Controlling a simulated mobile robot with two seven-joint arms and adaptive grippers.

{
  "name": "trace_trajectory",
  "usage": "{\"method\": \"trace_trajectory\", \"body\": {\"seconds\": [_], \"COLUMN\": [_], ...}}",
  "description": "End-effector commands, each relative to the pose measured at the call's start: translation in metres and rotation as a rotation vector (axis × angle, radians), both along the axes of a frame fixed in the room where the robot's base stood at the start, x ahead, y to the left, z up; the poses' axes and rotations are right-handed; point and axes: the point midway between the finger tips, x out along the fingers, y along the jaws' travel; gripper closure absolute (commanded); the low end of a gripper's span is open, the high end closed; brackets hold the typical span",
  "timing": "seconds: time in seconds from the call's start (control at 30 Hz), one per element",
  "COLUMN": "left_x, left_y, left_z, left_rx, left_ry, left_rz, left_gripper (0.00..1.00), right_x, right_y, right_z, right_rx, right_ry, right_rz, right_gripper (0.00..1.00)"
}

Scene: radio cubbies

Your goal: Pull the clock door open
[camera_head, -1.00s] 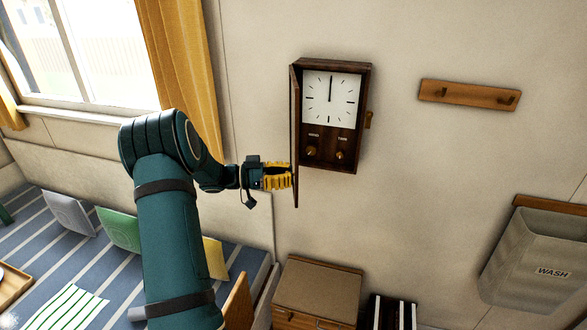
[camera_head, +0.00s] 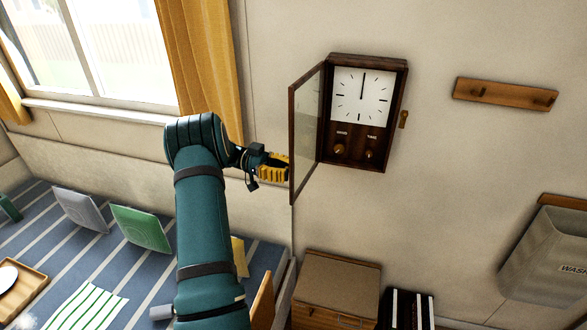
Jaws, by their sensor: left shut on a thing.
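The clock (camera_head: 361,97) is a dark wooden wall case with a white square face, black hands and two brass knobs below. Its glass clock door (camera_head: 306,130) is hinged on the left side and stands open, swung out to the left of the case. My left gripper (camera_head: 285,168) is at the lower left of the door, at its outer edge. Its yellow fingers are shut on the door's edge; the exact contact is partly hidden. My right gripper is not in view.
A brass catch (camera_head: 404,119) sits on the case's right side. A wooden peg rail (camera_head: 505,94) and a grey wash bin (camera_head: 548,255) hang to the right. A cabinet (camera_head: 337,284) stands below. A striped bed with cushions and a curtained window are at the left.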

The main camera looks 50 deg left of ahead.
Motion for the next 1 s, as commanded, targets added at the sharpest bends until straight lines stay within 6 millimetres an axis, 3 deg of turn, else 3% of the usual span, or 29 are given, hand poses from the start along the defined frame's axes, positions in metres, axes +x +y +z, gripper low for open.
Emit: {"method": "trace_trajectory", "body": {"seconds": [0.73,0.77,0.83,1.0], "left_x": [-0.0086,-0.0086,-0.0086,-0.0086], "left_y": [0.0112,0.0112,0.0112,0.0112], "left_z": [0.0001,0.0001,0.0001,0.0001], "left_rx": [-0.001,-0.001,-0.001,-0.001], "left_ry": [0.0,0.0,0.0,0.0], "left_rz": [-0.047,-0.047,-0.046,-0.046], "left_gripper": [1.0,0.74,0.5,0.48], "right_x": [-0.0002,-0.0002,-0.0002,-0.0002], "right_y": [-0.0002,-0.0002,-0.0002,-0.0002], "right_z": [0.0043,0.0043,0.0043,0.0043], "right_rx": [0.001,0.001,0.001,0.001], "right_ry": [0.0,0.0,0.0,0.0], "right_rz": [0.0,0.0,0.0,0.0], "right_gripper": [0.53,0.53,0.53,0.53]}}
